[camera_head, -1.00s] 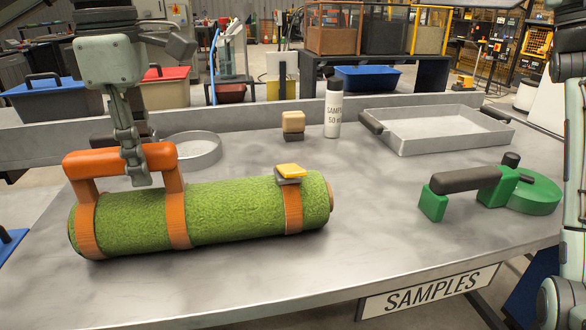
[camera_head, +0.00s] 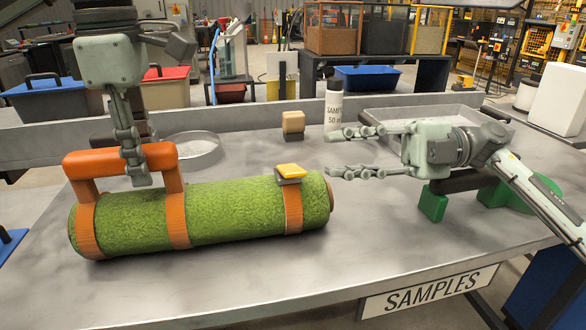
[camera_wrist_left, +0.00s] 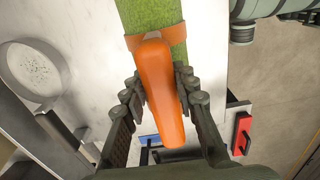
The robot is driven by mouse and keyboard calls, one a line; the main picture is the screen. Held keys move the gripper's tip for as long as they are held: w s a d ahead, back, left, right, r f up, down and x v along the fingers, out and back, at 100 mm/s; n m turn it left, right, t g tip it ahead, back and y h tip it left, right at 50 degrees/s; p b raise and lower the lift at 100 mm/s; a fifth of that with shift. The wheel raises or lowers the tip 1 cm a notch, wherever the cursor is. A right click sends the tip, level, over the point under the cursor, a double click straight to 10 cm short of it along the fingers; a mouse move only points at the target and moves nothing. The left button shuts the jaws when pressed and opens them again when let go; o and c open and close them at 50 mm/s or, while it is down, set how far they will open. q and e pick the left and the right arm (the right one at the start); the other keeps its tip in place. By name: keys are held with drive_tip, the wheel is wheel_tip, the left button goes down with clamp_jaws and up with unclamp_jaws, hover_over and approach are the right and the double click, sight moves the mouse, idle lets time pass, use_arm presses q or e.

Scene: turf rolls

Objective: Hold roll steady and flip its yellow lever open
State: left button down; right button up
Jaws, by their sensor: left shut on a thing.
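The turf roll (camera_head: 235,213) lies on the grey table at the left, bound by orange straps. An orange handle (camera_head: 90,162) stands on its left part; it also shows in the left wrist view (camera_wrist_left: 157,85). The yellow lever (camera_head: 290,170) sits on a grey buckle on the right strap and lies about flat. My left gripper (camera_head: 140,170) is shut on the orange handle, with its fingers on both sides of it (camera_wrist_left: 160,90). My right gripper (camera_head: 345,153) is open and empty, fingers pointing left, to the right of the lever and apart from it.
A white sample bottle (camera_head: 333,108) and a small tan-topped block (camera_head: 293,122) stand behind the roll. A metal tray (camera_head: 385,112) and a green tool (camera_head: 433,203) are partly hidden by my right arm. The table front (camera_head: 400,255) is clear.

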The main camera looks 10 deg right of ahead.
sight(293, 170)
drive_tip(key=shift+s+a+f, duration=0.35)
drive_tip(key=shift+a+f, duration=0.35)
drive_tip(key=shift+f, duration=0.05)
drive_tip(key=a, duration=0.5)
drive_tip(key=shift+a+r, duration=0.1)
drive_tip(key=shift+a, duration=0.55)
clamp_jaws()
